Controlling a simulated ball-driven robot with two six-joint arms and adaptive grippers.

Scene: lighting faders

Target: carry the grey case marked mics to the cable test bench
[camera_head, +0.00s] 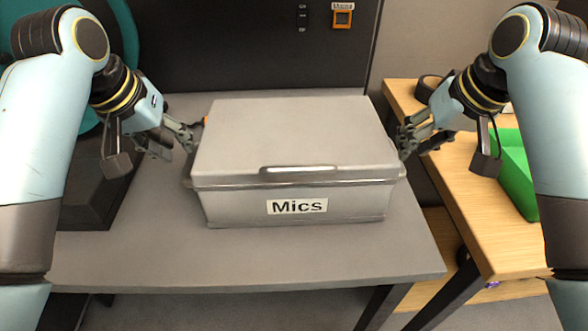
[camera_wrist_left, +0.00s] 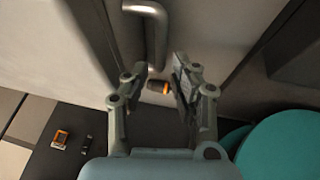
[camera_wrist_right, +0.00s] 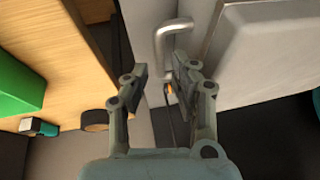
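The grey case (camera_head: 295,145) marked "Mics" stands closed and upright on a grey table (camera_head: 250,262), its label facing me. A metal side handle (camera_wrist_left: 152,32) shows in the left wrist view and another side handle (camera_wrist_right: 170,38) in the right wrist view. My left gripper (camera_head: 190,138) is open beside the case's left side, its fingers apart with the handle just beyond the tips. My right gripper (camera_head: 405,138) is open beside the right side, with that handle just beyond its fingertips. Neither gripper visibly holds anything.
A wooden table (camera_head: 462,190) with a green bin (camera_head: 515,170) and a dark tape roll (camera_head: 428,88) stands at right, close to the grey table. A dark panel (camera_head: 240,45) with an orange-framed switch (camera_head: 342,18) rises behind the case. Bare tabletop lies in front of it.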

